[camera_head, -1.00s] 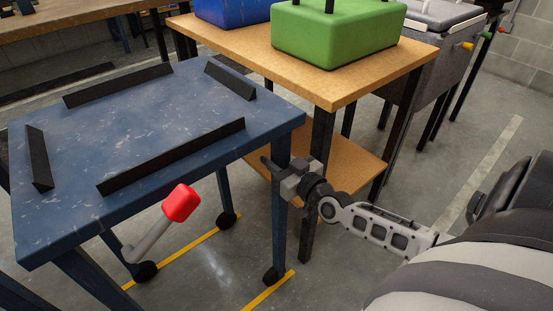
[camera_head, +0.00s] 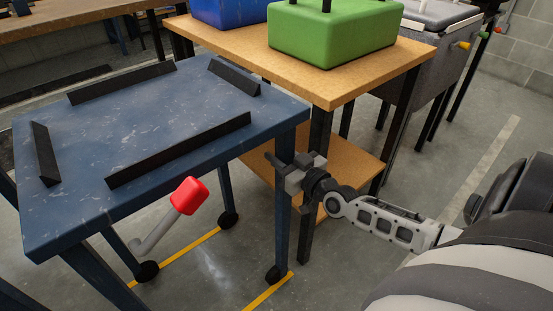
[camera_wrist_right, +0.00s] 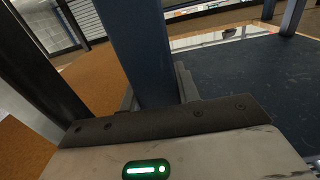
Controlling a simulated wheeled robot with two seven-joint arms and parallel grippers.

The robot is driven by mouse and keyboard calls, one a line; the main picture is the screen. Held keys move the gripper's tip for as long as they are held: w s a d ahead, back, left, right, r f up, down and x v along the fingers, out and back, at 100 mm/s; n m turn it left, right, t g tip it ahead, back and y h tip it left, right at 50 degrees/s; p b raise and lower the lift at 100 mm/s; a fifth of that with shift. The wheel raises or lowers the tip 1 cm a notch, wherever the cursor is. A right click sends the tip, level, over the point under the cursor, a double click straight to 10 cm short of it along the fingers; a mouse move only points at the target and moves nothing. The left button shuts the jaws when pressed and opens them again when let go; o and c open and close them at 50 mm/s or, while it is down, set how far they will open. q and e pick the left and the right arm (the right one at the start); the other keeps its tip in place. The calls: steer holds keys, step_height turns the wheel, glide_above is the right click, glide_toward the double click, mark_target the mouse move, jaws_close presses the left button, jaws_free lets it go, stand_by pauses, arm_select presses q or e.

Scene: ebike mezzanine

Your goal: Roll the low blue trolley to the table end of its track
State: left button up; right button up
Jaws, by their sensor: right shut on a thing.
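The low blue trolley (camera_head: 165,120) stands upright on black wheels in the head view, its scuffed top edged by black strips. A grey lever with a red grip (camera_head: 188,196) angles up beside its near side. Yellow lines (camera_head: 206,245) run on the floor at its wheels. My right gripper (camera_head: 283,170) is shut on the trolley's near right leg, just below the tabletop. That blue leg (camera_wrist_right: 143,50) also stands between the fingers in the right wrist view. The far finger is partly hidden by the leg. My left gripper is not in view.
A wooden table (camera_head: 330,85) with a lower shelf stands close behind and right of the trolley. It carries a green case (camera_head: 332,38) and a blue case (camera_head: 229,10). A grey bin (camera_head: 430,65) stands farther right. Open concrete floor lies at the lower middle.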

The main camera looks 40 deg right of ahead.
steer(key=shift+d, duration=0.25)
steer(key=o, duration=1.1)
steer(key=shift+c, duration=0.2)
